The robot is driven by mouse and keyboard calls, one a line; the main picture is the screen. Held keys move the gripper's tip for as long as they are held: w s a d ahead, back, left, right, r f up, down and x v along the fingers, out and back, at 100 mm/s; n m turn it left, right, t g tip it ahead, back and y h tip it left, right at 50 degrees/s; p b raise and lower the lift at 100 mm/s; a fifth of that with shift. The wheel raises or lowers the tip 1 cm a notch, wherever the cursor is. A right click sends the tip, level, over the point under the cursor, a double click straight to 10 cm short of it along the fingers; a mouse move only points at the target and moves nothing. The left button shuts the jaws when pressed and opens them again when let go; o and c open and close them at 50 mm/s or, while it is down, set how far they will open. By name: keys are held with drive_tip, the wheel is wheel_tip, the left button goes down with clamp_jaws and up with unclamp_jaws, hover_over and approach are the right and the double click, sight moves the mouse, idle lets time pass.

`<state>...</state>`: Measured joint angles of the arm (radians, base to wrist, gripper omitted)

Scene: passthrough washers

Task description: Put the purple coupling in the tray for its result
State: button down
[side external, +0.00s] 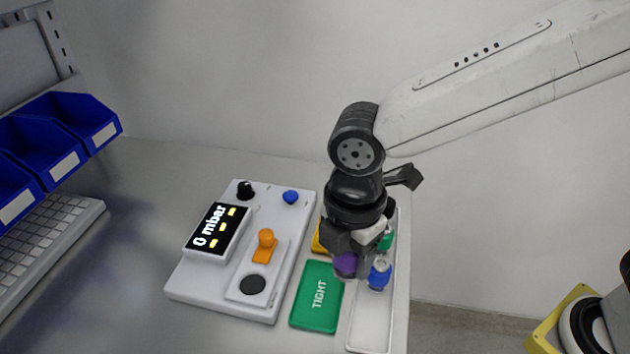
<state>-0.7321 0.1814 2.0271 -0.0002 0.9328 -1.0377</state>
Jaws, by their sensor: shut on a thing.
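My gripper (348,268) is shut on the purple coupling (345,263) and points downward. It is above the right side of the work area, near the upper right corner of the green tray (318,297) marked TIGHT. I cannot tell the coupling's exact height over the surface. A yellow tray (318,238) is mostly hidden behind my gripper, and any label on it is hidden. The white test device (190,284) stands left of the trays. Its display (216,229) reads 0 mbar.
A white tray (370,333) at the right holds a blue coupling (380,273) and a green one (386,241), close beside my gripper. The device has an orange lever (265,246), a black knob (245,190) and a blue knob (290,197). Blue bins (62,135) and a keyboard (50,240) stand left.

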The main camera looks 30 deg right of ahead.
drive_tip(key=s+d+f, duration=0.2)
drive_tip(key=s+d, duration=0.3)
drive_tip(key=d, duration=0.2)
drive_tip(key=shift+s+n, duration=0.15)
drive_tip(key=shift+n, duration=0.25)
drive_tip(key=shift+a+f, duration=0.1)
drive_tip(key=shift+f, duration=0.05)
approach(320, 294)
drive_tip(key=shift+s+d+f, duration=0.3)
drive_tip(key=shift+s+f, duration=0.25)
drive_tip(key=shift+s, duration=0.1)
drive_tip(key=shift+w+a+f, duration=0.25)
drive_tip(key=shift+w+f, duration=0.15)
drive_tip(key=shift+f, duration=0.1)
drive_tip(key=shift+f, duration=0.1)
drive_tip(key=shift+w+a+f, duration=0.1)
drive_tip(key=shift+w+f, duration=0.1)
drive_tip(key=shift+f, duration=1.55)
